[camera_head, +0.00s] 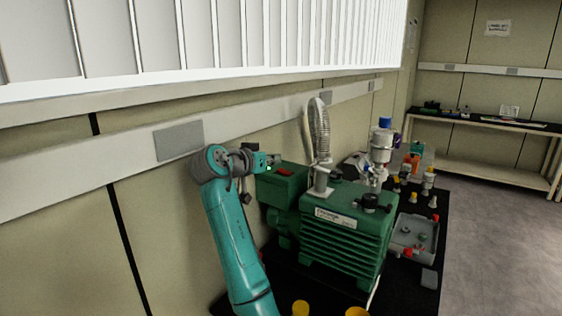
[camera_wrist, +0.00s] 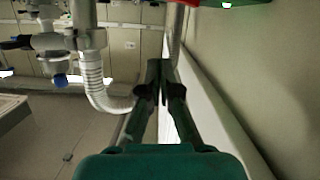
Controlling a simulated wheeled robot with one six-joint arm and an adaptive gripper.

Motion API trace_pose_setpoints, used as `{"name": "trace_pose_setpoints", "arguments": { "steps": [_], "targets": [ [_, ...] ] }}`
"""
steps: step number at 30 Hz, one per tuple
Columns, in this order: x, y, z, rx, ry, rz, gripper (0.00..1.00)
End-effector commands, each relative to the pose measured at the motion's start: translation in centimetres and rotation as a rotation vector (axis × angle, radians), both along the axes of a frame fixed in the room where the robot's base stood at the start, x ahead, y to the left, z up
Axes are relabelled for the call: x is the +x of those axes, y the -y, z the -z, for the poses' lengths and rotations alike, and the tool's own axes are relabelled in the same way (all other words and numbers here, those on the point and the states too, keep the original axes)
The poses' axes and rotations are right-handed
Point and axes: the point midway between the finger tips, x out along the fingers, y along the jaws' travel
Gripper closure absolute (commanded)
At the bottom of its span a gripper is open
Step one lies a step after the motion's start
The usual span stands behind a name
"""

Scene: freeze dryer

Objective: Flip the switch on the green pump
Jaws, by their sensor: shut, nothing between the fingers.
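The green pump (camera_head: 345,235) stands on a black bench top in the head view. A green box (camera_head: 284,187) at its back left has a small red switch (camera_head: 285,172) on top. My gripper (camera_head: 276,160) is just above and to the left of the red switch, close to the box's back edge. In the wrist view my gripper (camera_wrist: 162,68) has its fingers together with nothing between them. A green edge with a red part (camera_wrist: 228,4) shows at the top of the wrist view, apart from the fingertips. I cannot tell whether my gripper touches the switch.
A ribbed hose (camera_head: 319,130) rises from the pump beside the box. Glassware with a blue cap (camera_head: 384,124), small bottles and a grey tray (camera_head: 424,252) stand to the right. The wall with a trunking rail (camera_head: 90,172) is close behind my arm. Open floor lies right.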

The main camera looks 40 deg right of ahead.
Motion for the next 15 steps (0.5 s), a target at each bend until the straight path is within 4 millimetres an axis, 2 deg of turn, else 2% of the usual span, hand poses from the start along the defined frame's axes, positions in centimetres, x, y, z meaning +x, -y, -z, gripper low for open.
{"name": "trace_pose_setpoints", "arguments": {
  "steps": [1,6,15],
  "targets": [
    [-0.3,-0.8,-0.2,0.000,0.002,-0.001,1.00],
    [-1.0,-2.4,-0.7,0.000,0.002,-0.001,1.00],
    [-1.2,-2.9,-0.8,0.000,0.001,0.001,1.00]
  ]
}}
